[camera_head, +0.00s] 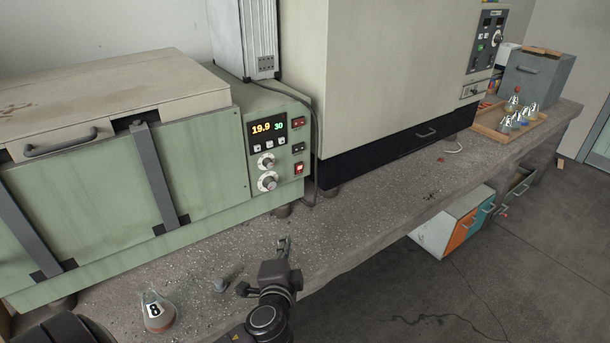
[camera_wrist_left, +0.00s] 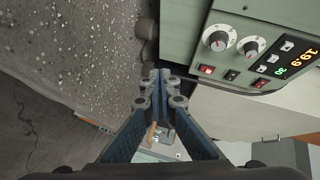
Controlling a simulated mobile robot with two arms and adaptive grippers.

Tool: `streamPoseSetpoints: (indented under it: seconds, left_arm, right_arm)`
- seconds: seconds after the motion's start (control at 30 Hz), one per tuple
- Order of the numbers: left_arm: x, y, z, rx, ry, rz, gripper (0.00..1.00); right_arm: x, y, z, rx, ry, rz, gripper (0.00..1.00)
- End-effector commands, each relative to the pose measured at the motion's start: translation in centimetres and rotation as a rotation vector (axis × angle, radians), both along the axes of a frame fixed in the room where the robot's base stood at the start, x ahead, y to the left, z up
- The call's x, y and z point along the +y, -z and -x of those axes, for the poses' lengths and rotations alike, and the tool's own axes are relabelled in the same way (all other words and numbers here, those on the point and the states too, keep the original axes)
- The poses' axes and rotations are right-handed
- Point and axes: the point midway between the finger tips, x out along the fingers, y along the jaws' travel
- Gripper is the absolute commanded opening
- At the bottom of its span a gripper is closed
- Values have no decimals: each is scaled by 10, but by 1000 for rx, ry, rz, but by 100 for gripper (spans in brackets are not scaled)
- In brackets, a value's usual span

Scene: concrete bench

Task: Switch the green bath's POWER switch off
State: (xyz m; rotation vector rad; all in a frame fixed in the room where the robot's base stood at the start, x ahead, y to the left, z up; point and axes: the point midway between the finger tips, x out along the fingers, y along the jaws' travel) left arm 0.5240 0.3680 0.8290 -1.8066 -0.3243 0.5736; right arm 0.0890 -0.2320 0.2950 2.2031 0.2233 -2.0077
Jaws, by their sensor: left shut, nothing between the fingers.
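The green bath (camera_head: 215,155) stands at the left of the bench, its control panel facing right-front. The panel has a lit display (camera_head: 268,128), two knobs and a column of switches: a red upper switch (camera_head: 298,122), a black middle one (camera_head: 298,147) and a brightly lit red lower one (camera_head: 299,168). Their labels are too small to read. My left gripper (camera_head: 284,243) is shut and empty, in front of and below the panel, apart from it. In the left wrist view the closed fingertips (camera_wrist_left: 161,76) appear beside the lower red switch (camera_wrist_left: 206,69). My right gripper is out of view.
A flask marked 8 (camera_head: 157,314) stands on the bench left of my left gripper. A large beige oven (camera_head: 390,80) stands right of the bath. A cable hangs between them. The bench front (camera_head: 400,205) to the right is mostly clear; a flask tray (camera_head: 497,130) lies farther off.

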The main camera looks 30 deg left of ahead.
Motion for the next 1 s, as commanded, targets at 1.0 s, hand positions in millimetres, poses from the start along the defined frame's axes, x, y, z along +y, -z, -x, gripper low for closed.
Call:
streamPoseSetpoints:
  seconds: [1.0]
  left_arm:
    - [1,-78,-73,-134,158,-426,0]
  right_arm:
    - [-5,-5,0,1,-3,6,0]
